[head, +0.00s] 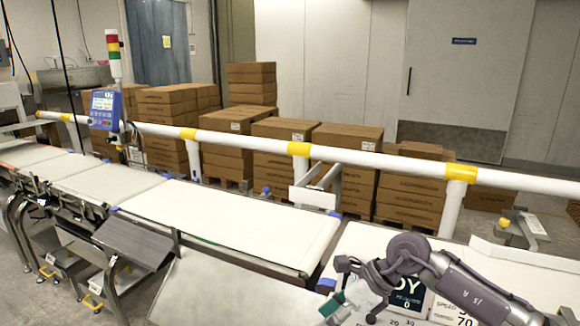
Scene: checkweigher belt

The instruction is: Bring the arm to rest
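My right arm (450,278) comes in from the lower right and is bent over a panel with a dark display. My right gripper (345,300) is at the arm's left end, low in the view near the front edge. Pale green and white parts show at its tip; whether they are finger pads or a held thing, and whether the fingers are open, I cannot tell. My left arm and gripper are not in view.
A white conveyor belt (230,222) runs from the left toward the middle. A white rail (370,160) with yellow bands crosses behind it. Stacked brown cartons (285,150) stand beyond. A display panel (408,297) lies behind my arm. A signal tower (113,55) stands at left.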

